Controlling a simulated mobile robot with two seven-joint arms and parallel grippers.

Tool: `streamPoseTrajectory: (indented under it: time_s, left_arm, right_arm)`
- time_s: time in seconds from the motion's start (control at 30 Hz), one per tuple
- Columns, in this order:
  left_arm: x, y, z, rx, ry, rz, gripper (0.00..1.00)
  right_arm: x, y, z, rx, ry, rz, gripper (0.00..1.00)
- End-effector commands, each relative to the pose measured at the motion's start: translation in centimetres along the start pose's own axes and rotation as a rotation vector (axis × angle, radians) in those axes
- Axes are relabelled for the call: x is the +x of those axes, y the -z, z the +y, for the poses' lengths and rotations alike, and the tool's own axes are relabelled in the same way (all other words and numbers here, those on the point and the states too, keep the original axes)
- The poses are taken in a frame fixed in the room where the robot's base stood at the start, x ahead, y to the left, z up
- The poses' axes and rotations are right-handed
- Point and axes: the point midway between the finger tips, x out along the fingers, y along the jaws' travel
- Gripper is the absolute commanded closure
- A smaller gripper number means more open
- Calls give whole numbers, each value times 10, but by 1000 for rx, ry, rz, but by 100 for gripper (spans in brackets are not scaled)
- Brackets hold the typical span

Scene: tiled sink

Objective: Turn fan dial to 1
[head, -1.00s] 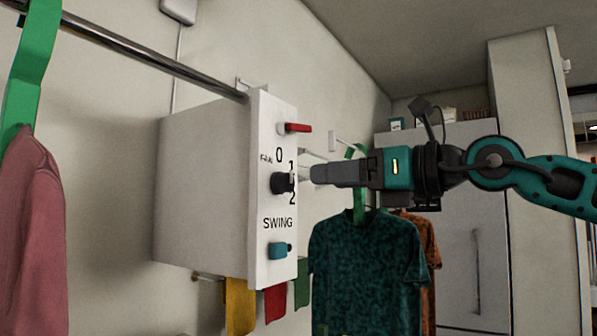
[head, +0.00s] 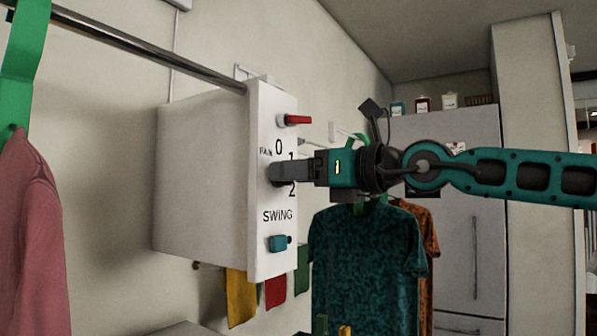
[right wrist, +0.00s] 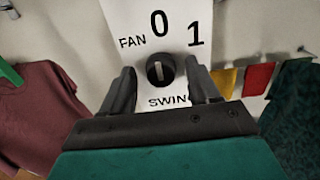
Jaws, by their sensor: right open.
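The fan dial is a round black knob on the white front panel (head: 267,240) of a wall box, beside the printed FAN, 0, 1 and 2. In the right wrist view the dial (right wrist: 160,69) shows a pale pointer mark standing roughly upright, towards the 0. My right gripper (head: 283,173) reaches in from the right and hides most of the dial in the head view. In the right wrist view its open fingers (right wrist: 163,88) stand on both sides of the dial; I cannot tell whether they touch it. My left gripper is not in view.
A red lever (head: 297,120) is above the dial and a teal knob (head: 278,243) below it, by SWING. A metal rail (head: 150,57) meets the box's top. A teal shirt (head: 365,265) hangs below my right arm; a pink garment (head: 30,240) hangs at left.

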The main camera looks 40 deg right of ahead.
Motion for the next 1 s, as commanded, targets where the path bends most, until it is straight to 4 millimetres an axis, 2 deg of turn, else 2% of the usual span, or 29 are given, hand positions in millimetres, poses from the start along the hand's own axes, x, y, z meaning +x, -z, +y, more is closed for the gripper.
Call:
streamPoseTrajectory:
  time_s: [0.1,0.67,1.0]
  left_arm:
    - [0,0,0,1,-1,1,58]
    - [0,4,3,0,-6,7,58]
    - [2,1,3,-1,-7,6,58]
  right_arm:
    - [0,0,0,0,0,0,39]
    - [0,0,0,0,0,1,93]
    - [0,1,0,46,0,1,94]
